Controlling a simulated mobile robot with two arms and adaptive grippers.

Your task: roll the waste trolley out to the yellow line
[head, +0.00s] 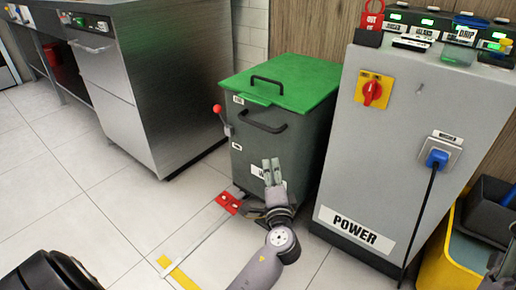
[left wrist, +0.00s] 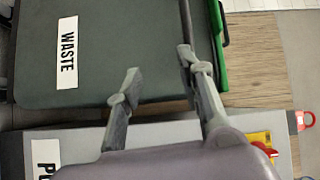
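The waste trolley (head: 308,150) is a dark grey-green bin with a green lid (head: 285,82). It stands between the steel counter and the grey power cabinet. A black bar handle (head: 262,122) is on its front, and a red-knobbed lever (head: 218,109) is at its left edge. A red piece (head: 228,203) lies low at its foot. My left gripper (head: 271,163) is open in front of the trolley, below the bar handle. In the left wrist view, the left gripper (left wrist: 160,62) has one fingertip close to the handle (left wrist: 186,20); contact is unclear. The yellow line (head: 178,273) is on the floor ahead.
The power cabinet (head: 415,140) stands close on the trolley's right. The steel counter (head: 160,90) is on the left. A yellow container (head: 445,262) is at the lower right. Tiled floor in front is mostly clear.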

